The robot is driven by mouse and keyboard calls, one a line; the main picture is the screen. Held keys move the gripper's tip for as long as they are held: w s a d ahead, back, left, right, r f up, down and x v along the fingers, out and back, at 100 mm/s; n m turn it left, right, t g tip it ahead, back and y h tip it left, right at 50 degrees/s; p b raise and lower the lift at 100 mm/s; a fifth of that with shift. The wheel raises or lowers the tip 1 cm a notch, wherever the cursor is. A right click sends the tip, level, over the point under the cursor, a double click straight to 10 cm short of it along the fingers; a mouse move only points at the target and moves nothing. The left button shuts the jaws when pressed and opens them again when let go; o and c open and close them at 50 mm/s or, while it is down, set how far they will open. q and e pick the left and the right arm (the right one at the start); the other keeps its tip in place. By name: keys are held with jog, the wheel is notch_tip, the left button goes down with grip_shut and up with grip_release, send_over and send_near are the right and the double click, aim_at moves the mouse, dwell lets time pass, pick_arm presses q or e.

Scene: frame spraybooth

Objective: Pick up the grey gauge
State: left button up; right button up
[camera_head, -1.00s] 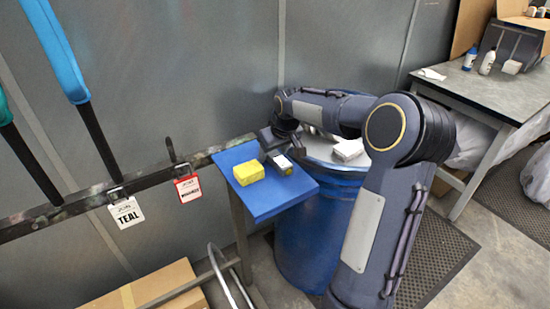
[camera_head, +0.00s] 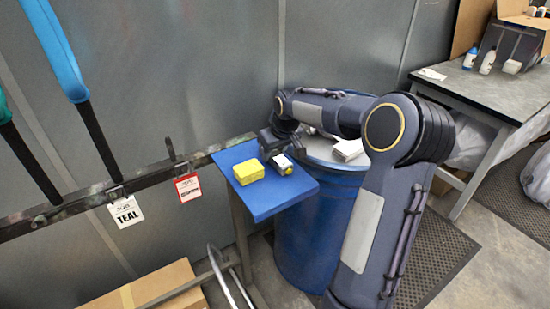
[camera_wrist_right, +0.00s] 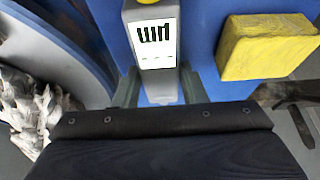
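The grey gauge (camera_wrist_right: 153,72) has a white label with black marks and a bit of yellow at its far end. It lies on the blue shelf (camera_head: 262,206), and in the head view the gauge (camera_head: 284,168) is partly covered by my right gripper. My right gripper (camera_head: 275,148) reaches down over it. In the right wrist view the fingers of my right gripper (camera_wrist_right: 160,80) stand one on each side of the gauge, open, with a narrow gap seeming to show on the right. My left gripper is not in view.
A yellow block (camera_head: 249,171) lies just left of the gauge on the shelf; it also shows in the wrist view (camera_wrist_right: 265,46). A blue drum (camera_head: 312,235) stands right behind the shelf. A rail with tags (camera_head: 188,186) runs along the wall at left.

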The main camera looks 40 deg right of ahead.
aim_at(273, 154)
jog(key=c, duration=0.6)
jog(key=shift+r+p, duration=0.35)
jog(key=shift+r, duration=0.4)
jog(key=r, duration=0.2)
jog(key=shift+a+r+b, duration=0.25)
jog(key=shift+r+b, duration=0.1)
jog(key=shift+r, duration=0.05)
jog(key=s+a+r, duration=0.2)
jog(key=a+r, duration=0.1)
jog(key=a, duration=0.1)
jog(key=s+a+r+b, duration=0.1)
jog(key=a+r, duration=0.2)
jog(key=a, duration=0.1)
jog(key=s+a+r+b, duration=0.1)
jog(key=s+a+r, duration=0.1)
jog(key=a+r, duration=0.1)
jog(key=shift+s+a+r, duration=0.1)
jog(key=shift+s+a, duration=0.25)
jog(key=shift+a, duration=0.3)
